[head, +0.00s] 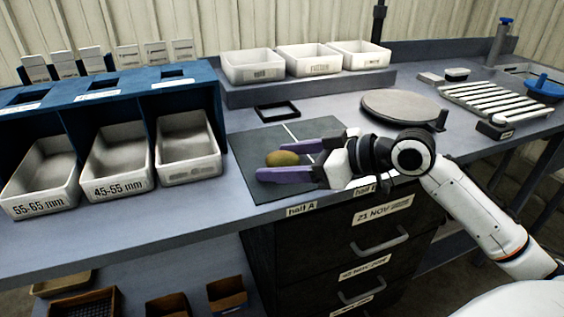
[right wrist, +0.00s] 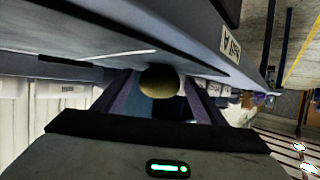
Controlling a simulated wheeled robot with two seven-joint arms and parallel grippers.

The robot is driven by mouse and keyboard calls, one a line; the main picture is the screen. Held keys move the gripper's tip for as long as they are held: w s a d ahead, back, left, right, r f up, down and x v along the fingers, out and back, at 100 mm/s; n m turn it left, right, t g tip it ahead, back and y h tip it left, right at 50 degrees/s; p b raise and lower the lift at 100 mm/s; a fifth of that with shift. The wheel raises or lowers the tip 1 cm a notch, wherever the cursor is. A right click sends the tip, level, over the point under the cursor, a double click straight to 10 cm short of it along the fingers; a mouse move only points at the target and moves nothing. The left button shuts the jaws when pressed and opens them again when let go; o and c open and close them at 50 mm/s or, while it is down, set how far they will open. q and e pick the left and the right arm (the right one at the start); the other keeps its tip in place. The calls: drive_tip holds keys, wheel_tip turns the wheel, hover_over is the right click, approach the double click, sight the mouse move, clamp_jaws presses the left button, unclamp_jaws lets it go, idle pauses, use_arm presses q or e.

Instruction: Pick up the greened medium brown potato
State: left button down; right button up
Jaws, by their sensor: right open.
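The potato (head: 282,158), brown with a greenish-yellow tint, lies on the dark mat (head: 250,146) near the bench's front edge. My right gripper (head: 272,161) comes in from the right with its purple fingers open, one on the far side of the potato and one on the near side. The potato is between the fingers near their tips; I cannot tell whether either finger touches it. In the right wrist view the potato (right wrist: 160,81) shows between the two fingers (right wrist: 160,92). My left gripper is not in view.
White bins labelled 45-55 mm (head: 122,184) and 55-65 mm (head: 45,207) stand at the left under a blue rack (head: 140,95). White bins (head: 253,79) stand on the back shelf. A round turntable (head: 403,108) and slatted tray (head: 497,101) are at the right.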

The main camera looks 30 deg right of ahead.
drive_tip(key=shift+w+a, duration=0.1)
drive_tip(key=shift+w, duration=0.05)
drive_tip(key=c, duration=1.1)
